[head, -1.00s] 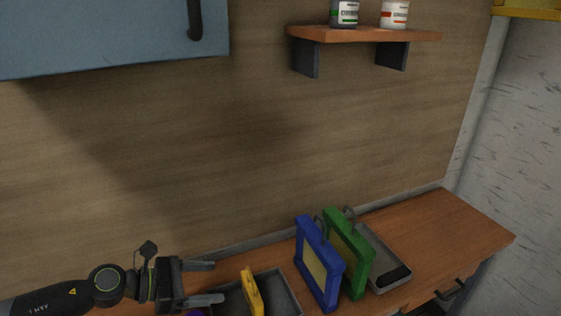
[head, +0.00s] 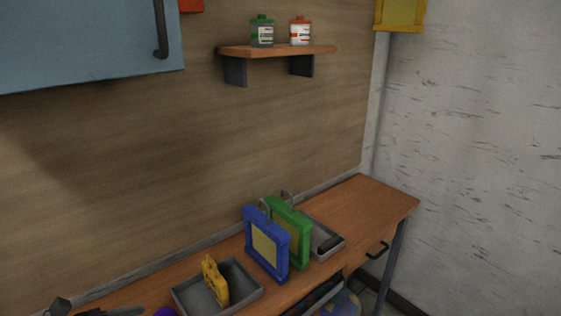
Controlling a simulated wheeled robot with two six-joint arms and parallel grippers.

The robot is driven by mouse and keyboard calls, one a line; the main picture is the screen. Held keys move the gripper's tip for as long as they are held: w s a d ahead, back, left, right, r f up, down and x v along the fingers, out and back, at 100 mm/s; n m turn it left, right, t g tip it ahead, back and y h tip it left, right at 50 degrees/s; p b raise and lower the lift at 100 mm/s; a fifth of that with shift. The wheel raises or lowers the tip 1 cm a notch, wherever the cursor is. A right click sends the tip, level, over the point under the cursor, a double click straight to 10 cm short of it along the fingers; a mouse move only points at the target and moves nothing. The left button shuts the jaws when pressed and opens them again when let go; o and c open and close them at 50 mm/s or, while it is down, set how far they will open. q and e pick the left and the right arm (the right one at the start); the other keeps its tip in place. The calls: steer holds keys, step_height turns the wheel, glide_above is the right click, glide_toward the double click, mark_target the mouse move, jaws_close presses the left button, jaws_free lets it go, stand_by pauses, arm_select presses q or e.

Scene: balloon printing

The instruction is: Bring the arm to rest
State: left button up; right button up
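My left arm shows only at the bottom left edge of the head view, where a dark part of the gripper (head: 108,311) is cut off by the frame. Whether its fingers are open or shut cannot be seen. My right gripper is out of view. On the wooden bench (head: 375,200) a blue frame (head: 253,241) and a green frame (head: 302,234) stand upright side by side. A yellow tool (head: 214,280) stands in a grey tray (head: 247,281) to their left. No gripper touches these things.
A second grey tray (head: 325,232) holds a dark item behind the green frame. A shelf (head: 280,50) bears a green can (head: 262,31) and a red-and-white can (head: 300,31). A blue cabinet (head: 85,40) hangs at upper left. The bench's right end is clear.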

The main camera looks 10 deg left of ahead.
arm_select(q)
steer(key=w+a+r+n+t+y, duration=0.1)
steer(key=a+n+t+y, duration=0.3)
steer(key=n, duration=0.7)
steer(key=a+n+t+y, duration=0.1)
steer(key=n+t+y, duration=0.1)
steer(key=n+y, duration=0.6)
steer(key=s+a+f+n+g+y, duration=0.1)
steer(key=s+f+n+g+y, duration=0.35)
steer(key=n, duration=0.95)
steer(key=s+d+f+n+g+h, duration=0.6)
steer(key=s+d+f+n+g, duration=0.2)
steer(key=s+d+f+n, duration=0.25)
step_height(320, 180, down, 26)
steer(key=s+a+f+g+b, duration=0.1)
steer(key=s+a+g, duration=0.1)
steer(key=s+d+f+g, duration=0.1)
steer(key=s+f, duration=1.3)
steer(key=shift+d+f+h+b, duration=0.35)
steer(key=shift+d+b, duration=0.05)
steer(key=shift+b, duration=0.05)
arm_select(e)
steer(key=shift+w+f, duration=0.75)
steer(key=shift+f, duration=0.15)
